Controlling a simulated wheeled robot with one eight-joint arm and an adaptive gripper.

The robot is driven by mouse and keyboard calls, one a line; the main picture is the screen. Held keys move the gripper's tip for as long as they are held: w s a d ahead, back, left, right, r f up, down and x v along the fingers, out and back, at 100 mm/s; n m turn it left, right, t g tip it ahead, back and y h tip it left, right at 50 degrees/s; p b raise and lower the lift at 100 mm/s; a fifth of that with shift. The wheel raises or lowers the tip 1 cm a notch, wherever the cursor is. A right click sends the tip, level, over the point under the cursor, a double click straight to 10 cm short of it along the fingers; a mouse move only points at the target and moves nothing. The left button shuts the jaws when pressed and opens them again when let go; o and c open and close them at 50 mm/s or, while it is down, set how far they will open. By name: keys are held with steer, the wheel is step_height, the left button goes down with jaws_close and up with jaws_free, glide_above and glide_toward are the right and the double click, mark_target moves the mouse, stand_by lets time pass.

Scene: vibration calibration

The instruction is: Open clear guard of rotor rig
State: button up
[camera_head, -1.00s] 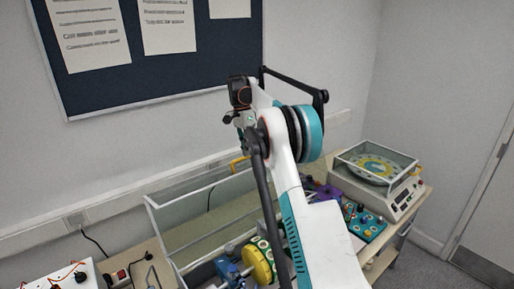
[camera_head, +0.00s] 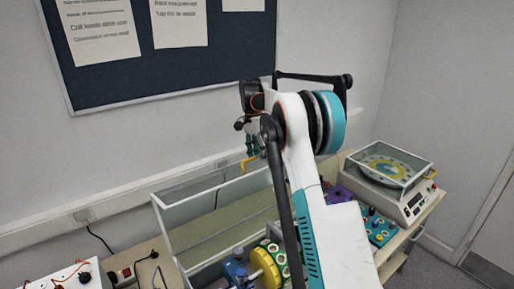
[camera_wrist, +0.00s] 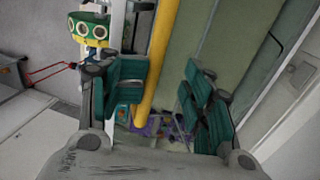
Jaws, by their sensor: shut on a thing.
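The clear guard (camera_head: 205,207) of the rotor rig is a pale-framed transparent box. It looks tilted up at the back of the bench in the head view, its rotor side exposed. Its yellow handle (camera_head: 249,161) is at the upper edge, at my gripper (camera_head: 250,143). In the wrist view the yellow handle (camera_wrist: 158,60) runs between the dark green finger pads of my gripper (camera_wrist: 165,100), against the left pad. The gripper is shut on it. The rotor has a yellow disc (camera_head: 265,268) and a green disc with pale rings (camera_wrist: 90,30). My arm hides the rig's right part.
A turntable device with a clear cover (camera_head: 390,165) stands at the bench's right end, beside a teal block with knobs (camera_head: 377,228). A white box with cables (camera_head: 60,275) and a power strip (camera_head: 122,275) are at left. A wall and noticeboard (camera_head: 100,80) stand behind.

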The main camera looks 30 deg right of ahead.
step_height(320, 180, up, 11)
steer(key=w, duration=0.2)
steer(key=shift+w+a+r, duration=0.15)
steer(key=shift+r, duration=0.05)
stand_by(0.5)
